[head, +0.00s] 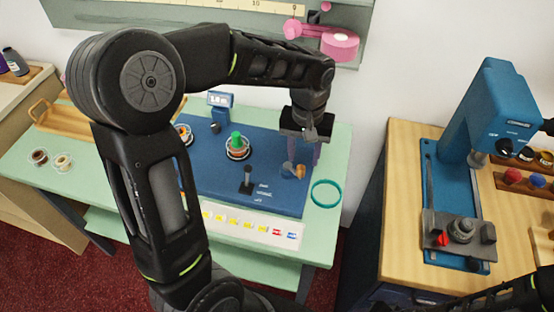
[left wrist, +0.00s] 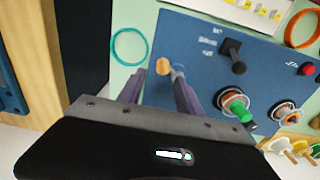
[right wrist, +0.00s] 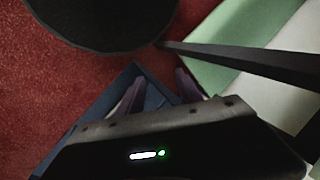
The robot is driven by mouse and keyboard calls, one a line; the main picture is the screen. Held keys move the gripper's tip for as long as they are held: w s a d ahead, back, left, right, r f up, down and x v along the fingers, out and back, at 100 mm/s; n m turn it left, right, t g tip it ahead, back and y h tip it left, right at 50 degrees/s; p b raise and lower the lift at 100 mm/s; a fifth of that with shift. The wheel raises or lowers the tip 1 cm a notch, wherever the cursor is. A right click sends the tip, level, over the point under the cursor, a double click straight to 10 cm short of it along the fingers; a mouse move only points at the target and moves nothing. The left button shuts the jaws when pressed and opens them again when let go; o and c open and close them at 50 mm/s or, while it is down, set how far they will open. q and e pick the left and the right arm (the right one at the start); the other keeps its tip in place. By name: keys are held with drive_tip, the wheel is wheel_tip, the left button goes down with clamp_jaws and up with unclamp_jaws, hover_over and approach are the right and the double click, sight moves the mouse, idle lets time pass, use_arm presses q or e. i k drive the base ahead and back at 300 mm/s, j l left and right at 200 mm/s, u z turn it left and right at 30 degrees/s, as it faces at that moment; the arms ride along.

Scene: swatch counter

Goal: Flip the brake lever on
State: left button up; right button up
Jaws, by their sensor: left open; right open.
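A blue panel (head: 215,180) lies on the green counter. A black lever (head: 247,180) stands on it beside small white labels; it also shows in the left wrist view (left wrist: 232,55). A small piece with an orange-tan knob (head: 300,171) sits near the panel's right edge. I cannot read which of the two is labelled brake. My left gripper (head: 304,160) points down over the right part of the panel, open. In the left wrist view the knob (left wrist: 163,66) shows between its open fingers (left wrist: 159,82), apparently not gripped. My right gripper (right wrist: 157,88) is open and empty, away from the panel.
A teal ring (head: 326,193) lies right of the panel. A row of yellow and red tags (head: 250,228) runs along the front. A blue press (head: 495,110) stands on the wooden table at right.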

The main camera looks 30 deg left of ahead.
sight(248, 176)
drive_tip(key=k, duration=1)
